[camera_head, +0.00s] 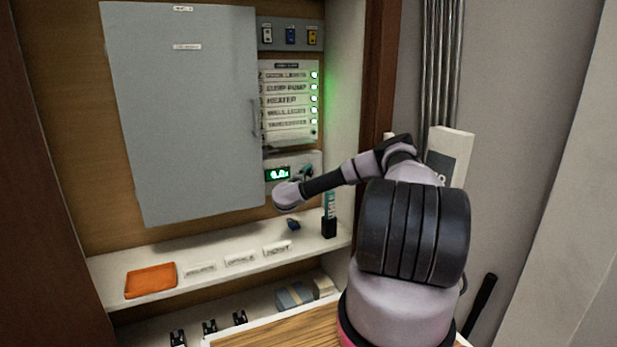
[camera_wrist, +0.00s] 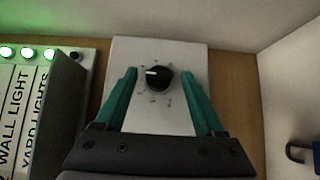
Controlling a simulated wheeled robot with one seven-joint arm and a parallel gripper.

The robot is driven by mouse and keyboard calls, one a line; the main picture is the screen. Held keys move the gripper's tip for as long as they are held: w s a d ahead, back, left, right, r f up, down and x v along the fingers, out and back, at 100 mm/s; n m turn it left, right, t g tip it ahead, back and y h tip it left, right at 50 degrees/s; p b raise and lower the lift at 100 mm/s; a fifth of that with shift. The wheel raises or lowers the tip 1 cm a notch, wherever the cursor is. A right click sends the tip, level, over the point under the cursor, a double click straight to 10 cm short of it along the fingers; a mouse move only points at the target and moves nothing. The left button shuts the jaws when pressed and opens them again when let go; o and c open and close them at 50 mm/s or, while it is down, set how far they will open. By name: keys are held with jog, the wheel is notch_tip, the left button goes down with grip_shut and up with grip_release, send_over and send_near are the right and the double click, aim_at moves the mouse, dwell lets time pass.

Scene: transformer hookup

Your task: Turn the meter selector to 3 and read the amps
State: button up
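The meter (camera_head: 278,174) has a small lit green display below the lamp panel; its digits are too blurred to read surely. In the wrist view its pale face (camera_wrist: 150,115) carries the black round selector knob (camera_wrist: 159,77). The knob's white mark points left in that picture. Small marks ring the knob, but I cannot read the numbers. My gripper (camera_wrist: 159,74) is open, with one teal finger on each side of the knob and a visible gap to both. In the head view my gripper (camera_head: 307,172) is at the meter's front, and my wrist hides part of the meter.
A labelled panel (camera_head: 289,100) with several green lamps is above the meter. A grey cabinet door (camera_head: 185,115) is to its left. Below, a shelf (camera_head: 215,252) holds an orange tray (camera_head: 150,280), white labels and a dark holder (camera_head: 329,228). A side wall is close on the right.

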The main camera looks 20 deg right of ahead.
jog(key=v, duration=1.1)
jog(key=shift+w, duration=0.1)
